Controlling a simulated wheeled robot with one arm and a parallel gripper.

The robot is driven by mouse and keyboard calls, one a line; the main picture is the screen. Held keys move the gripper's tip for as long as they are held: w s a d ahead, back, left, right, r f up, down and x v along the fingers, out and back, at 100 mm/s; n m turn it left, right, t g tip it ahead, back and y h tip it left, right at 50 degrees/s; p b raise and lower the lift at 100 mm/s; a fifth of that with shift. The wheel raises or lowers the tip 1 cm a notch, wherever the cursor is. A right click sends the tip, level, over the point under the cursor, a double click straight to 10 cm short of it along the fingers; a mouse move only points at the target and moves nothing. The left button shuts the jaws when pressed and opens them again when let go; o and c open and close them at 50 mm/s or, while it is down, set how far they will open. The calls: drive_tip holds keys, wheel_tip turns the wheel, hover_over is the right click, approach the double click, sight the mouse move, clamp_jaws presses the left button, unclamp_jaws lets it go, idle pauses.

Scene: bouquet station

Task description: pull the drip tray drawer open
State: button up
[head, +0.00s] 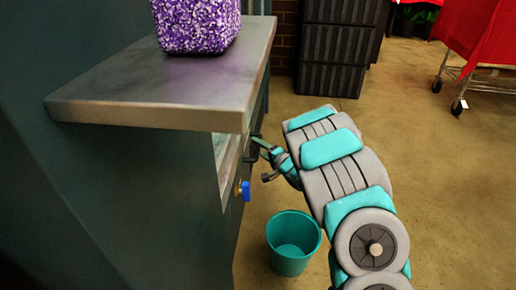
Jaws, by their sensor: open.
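The station is a dark green cabinet (150,190) with a grey metal top (165,85), seen from its side at the left. Its front face points right and is seen very edge-on, so I cannot make out the drip tray drawer clearly. A dark piece (250,150), possibly a handle, sticks out of that front just under the top. My gripper (260,159) is open right beside this dark piece, its fingers pointing left toward the cabinet front. I cannot tell whether the fingers touch it or stand around it.
A blue knob (244,190) sticks out of the front below my gripper. A teal bucket (291,243) stands on the floor. A purple glittery block (196,25) sits on the top. Black crates (335,50) and a red-draped cart (485,45) stand behind. Floor at right is clear.

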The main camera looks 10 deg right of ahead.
drive_tip(key=shift+w+a, duration=0.2)
drive_tip(key=shift+w, duration=0.1)
clamp_jaws()
idle(1.3)
